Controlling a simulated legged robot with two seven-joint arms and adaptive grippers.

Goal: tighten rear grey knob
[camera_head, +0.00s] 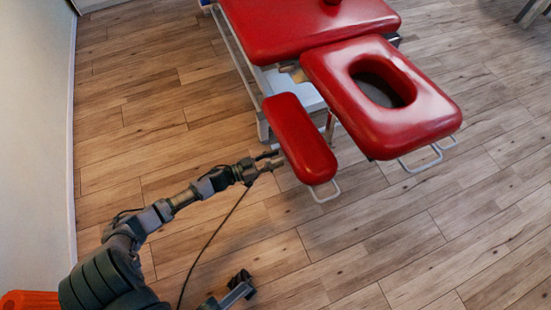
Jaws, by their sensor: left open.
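A red treatment table stands at the upper right, with a main pad (300,25), a head pad with an oval hole (430,115) and a narrow armrest pad (300,140). I cannot make out a grey knob; the undersides of the pads are hidden. My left gripper (272,160) is open and empty, its fingers pointing at the left edge of the armrest pad. It is close to that edge, but I cannot tell whether it touches. What looks like my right gripper (241,284) is low in the picture, away from the table; its fingers are unclear.
White metal loops stick out below the armrest pad (326,194) and the head pad (424,163). The table's pale frame (302,95) shows between the pads. A wall (30,150) runs along the left, with an orange object (28,300) at bottom left. The wood floor (400,240) in front is clear.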

